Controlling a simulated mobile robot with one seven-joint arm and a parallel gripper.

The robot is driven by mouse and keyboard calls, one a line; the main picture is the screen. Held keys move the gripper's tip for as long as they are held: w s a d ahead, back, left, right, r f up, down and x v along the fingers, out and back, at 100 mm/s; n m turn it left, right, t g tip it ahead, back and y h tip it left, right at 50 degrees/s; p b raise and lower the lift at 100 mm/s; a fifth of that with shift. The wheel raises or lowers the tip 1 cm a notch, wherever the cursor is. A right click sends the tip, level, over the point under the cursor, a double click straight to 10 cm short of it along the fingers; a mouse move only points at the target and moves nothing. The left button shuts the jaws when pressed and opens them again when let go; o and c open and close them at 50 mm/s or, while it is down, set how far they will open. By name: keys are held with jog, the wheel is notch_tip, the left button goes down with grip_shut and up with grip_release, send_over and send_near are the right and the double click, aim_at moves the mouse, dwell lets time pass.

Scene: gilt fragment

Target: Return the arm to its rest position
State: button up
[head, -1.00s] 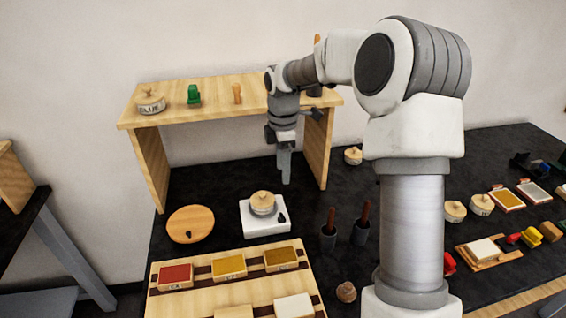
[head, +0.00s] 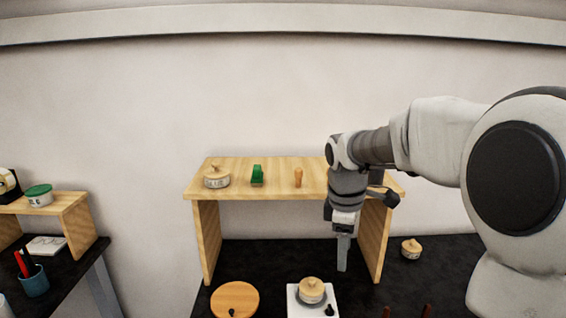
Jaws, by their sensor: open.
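My gripper (head: 343,255) hangs below my arm, pointing down, in front of the right end of the wooden shelf (head: 245,190). Its fingers are seen edge-on and nothing shows held between them. It is above the dark table and behind the white square device (head: 295,301), on which a lidded pot (head: 311,290) sits. My arm reaches in from the right side of the picture, bent at the elbow.
On the shelf stand a lidded pot (head: 216,177), a green object (head: 257,176) and a wooden-handled tool (head: 298,178). A round wooden disc (head: 235,299) lies front left. Another pot (head: 411,248) sits right of the shelf. A side table with a small shelf (head: 72,222) is at left.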

jog(key=s+r+m+t, duration=0.2)
jog(key=s+m, duration=0.5)
jog(key=s, duration=0.4)
jog(key=s+r+m+t+y, duration=0.1)
jog(key=s+r+m+t, duration=0.1)
jog(key=s+m, duration=0.5)
jog(key=shift+s+d, duration=0.25)
jog(key=shift+s, duration=2.3)
